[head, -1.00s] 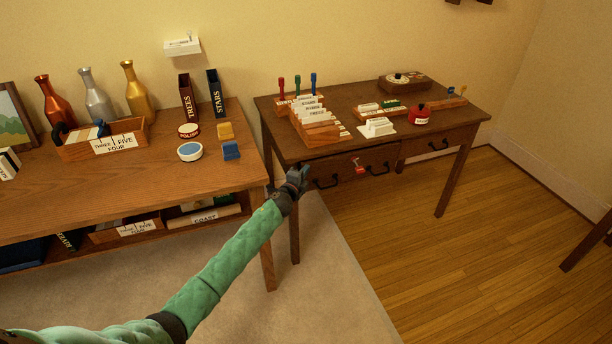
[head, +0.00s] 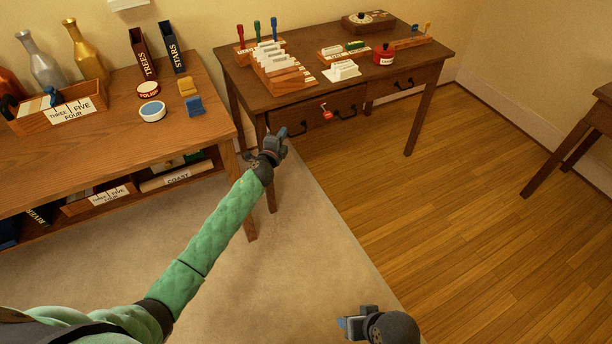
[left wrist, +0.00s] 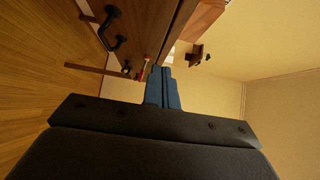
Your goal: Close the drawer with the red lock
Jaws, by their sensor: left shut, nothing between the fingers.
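The drawer (head: 318,108) with the red lock (head: 326,113) is the wide one at the left of the dark desk, with two black handles. I cannot tell how far its front stands out from the desk. My left gripper (head: 280,136) is shut and empty, just left of and below the left handle (head: 298,128). In the left wrist view, its blue fingers (left wrist: 162,88) point along the drawer front, with the red lock (left wrist: 146,68) close beyond them. Contact cannot be made out. My right gripper (head: 352,322) shows at the bottom edge, far from the desk; its jaws are unclear.
A second drawer with one handle (head: 404,84) is at the desk's right. The desk top holds a card rack (head: 285,80), stamps and a red pot (head: 383,55). A wooden side table (head: 120,125) stands close left of my left arm. The floor before the desk is clear.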

